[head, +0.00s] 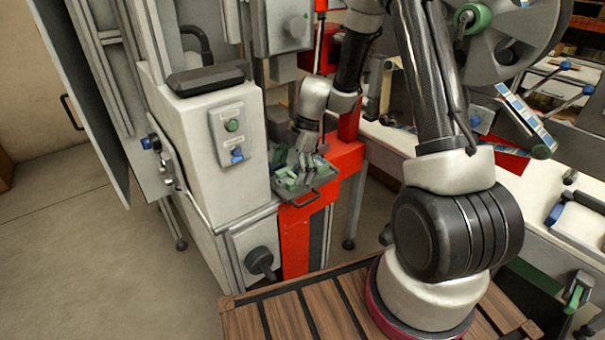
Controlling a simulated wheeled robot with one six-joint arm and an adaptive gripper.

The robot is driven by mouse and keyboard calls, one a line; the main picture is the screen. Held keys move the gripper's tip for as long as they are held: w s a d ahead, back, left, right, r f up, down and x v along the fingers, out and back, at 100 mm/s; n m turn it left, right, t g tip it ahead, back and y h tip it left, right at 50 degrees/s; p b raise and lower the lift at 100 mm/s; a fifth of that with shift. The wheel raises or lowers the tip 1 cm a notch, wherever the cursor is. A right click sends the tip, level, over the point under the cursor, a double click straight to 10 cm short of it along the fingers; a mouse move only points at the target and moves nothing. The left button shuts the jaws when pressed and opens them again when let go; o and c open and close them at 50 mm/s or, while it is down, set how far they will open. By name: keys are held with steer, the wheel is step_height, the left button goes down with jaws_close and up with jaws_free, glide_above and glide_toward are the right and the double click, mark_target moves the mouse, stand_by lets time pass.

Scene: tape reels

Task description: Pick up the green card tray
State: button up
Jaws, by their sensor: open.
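The green card tray (318,178) is a small shallow tray with a dark handle at its front, set on the red stand beside the grey-white machine. Light green and whitish pieces lie in it. My gripper (298,163) is directly over the left part of the tray, pointing down, with its fingers open. The fingers hide part of the tray and its contents. I cannot tell whether the fingertips touch the tray or the pieces in it.
The grey-white machine (222,150) with a green button stands close to the left of the tray. The red stand (297,240) supports it. A white bench (385,140) lies to the right. Open floor (95,250) is at the far left.

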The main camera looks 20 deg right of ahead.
steer(key=shift+s+a+f, duration=0.1)
steer(key=shift+a+f, duration=0.1)
steer(key=shift+f, duration=0.4)
steer(key=c, duration=1.2)
steer(key=shift+r, duration=0.15)
